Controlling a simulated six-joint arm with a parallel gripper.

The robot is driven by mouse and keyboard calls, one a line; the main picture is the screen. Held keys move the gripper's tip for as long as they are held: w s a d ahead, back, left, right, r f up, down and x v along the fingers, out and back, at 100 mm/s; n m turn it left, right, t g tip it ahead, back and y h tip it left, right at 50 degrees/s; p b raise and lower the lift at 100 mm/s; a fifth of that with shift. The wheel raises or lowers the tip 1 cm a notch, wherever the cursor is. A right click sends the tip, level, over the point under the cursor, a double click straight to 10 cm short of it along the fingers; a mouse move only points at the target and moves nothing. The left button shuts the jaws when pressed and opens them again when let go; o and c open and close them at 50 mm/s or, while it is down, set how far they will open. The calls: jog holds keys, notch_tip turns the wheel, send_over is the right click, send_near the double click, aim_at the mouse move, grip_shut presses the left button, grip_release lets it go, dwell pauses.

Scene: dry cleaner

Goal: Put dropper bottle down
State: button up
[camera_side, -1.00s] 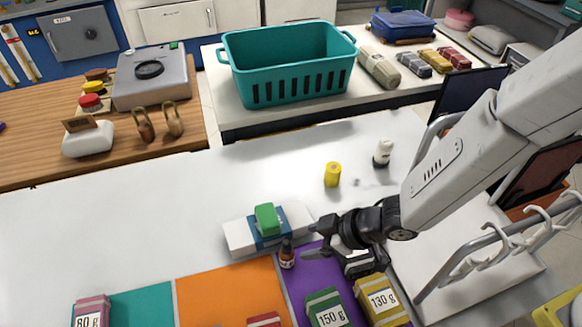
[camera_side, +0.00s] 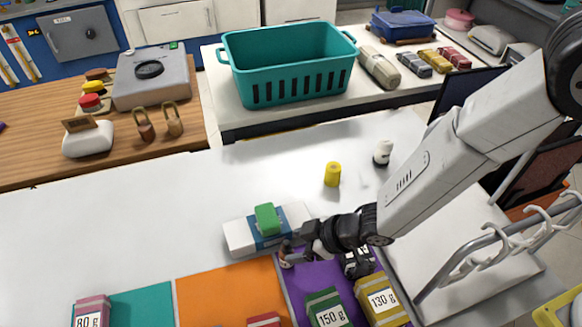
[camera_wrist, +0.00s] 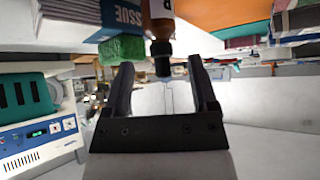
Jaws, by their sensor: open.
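The small brown dropper bottle (camera_wrist: 161,28) with a dark cap shows in the wrist view, which looks upside down. It lies between and just beyond the tips of my gripper (camera_wrist: 159,67), whose two fingers are spread with a gap on either side of the cap. In the side view my gripper (camera_side: 287,252) is low over the back left edge of the purple mat (camera_side: 301,283). Its fingers hide most of the bottle there, so contact cannot be seen.
A white-and-blue tissue box (camera_side: 240,236) with a green block (camera_side: 267,219) on it sits just behind my gripper. Green (camera_side: 326,305) and yellow (camera_side: 380,299) weight-labelled boxes stand in front. A yellow cylinder (camera_side: 332,174) and white bottle (camera_side: 382,153) stand farther back. The white tabletop at left is clear.

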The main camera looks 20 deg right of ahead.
aim_at(290, 248)
jog(key=shift+x, duration=1.9)
jog(key=shift+s, duration=0.1)
grip_shut()
